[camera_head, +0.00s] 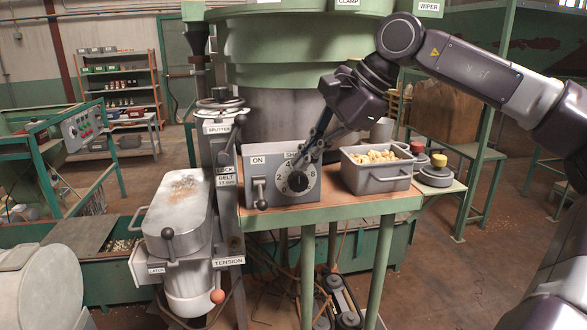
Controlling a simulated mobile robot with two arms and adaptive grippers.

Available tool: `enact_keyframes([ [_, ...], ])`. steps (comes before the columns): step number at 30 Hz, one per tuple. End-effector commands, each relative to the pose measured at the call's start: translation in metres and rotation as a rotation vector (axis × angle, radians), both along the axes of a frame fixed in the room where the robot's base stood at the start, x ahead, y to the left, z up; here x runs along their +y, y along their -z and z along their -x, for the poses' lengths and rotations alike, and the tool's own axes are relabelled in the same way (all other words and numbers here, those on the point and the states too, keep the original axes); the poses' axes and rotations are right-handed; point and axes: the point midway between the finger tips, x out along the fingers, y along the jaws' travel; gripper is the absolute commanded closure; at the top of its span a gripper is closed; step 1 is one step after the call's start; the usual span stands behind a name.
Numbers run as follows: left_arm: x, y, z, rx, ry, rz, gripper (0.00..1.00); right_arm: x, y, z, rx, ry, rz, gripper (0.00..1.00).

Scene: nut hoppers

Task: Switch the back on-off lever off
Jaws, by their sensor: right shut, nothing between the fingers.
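A grey control box (279,200) stands on the wooden tabletop in the middle of the head view. On its front left is a small lever (260,194) with a dark knob at its lower end. It points down, away from the "ON" label above it. No "OFF" label can be read. To its right is a black knob on a numbered dial (298,180). My right gripper (313,150) is shut and empty, pointing down at the box's upper right, close to the dial. It covers part of the label there. My left gripper is not in view.
A grey bin of nuts (376,172) stands right of the box, with weights (436,173) beyond it. A lidded grey machine (178,218) with several handles is at left. A large green hopper (290,45) rises behind. The table's front edge (330,205) is narrow.

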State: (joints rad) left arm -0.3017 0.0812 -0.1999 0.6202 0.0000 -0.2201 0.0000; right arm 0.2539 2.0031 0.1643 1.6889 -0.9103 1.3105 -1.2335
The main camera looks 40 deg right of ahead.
Motion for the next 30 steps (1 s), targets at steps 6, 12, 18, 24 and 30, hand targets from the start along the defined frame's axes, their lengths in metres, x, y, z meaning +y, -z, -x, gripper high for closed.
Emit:
enact_keyframes([
  [6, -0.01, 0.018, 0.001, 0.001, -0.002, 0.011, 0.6, -0.006, -0.027, 0.032, -0.005, 0.001, 0.001, 1.0],
  [12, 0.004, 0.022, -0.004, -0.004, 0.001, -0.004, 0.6, -0.009, -0.045, 0.051, -0.002, 0.001, 0.0, 1.0],
  [18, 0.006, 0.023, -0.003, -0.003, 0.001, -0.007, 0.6, -0.01, -0.049, 0.056, 0.0, 0.0, -0.001, 1.0],
  [24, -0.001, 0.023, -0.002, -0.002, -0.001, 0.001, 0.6, -0.01, -0.05, 0.056, 0.0, -0.001, 0.0, 1.0],
  [30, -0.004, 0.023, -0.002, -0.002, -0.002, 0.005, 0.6, -0.01, -0.049, 0.056, 0.0, 0.0, 0.0, 1.0],
])
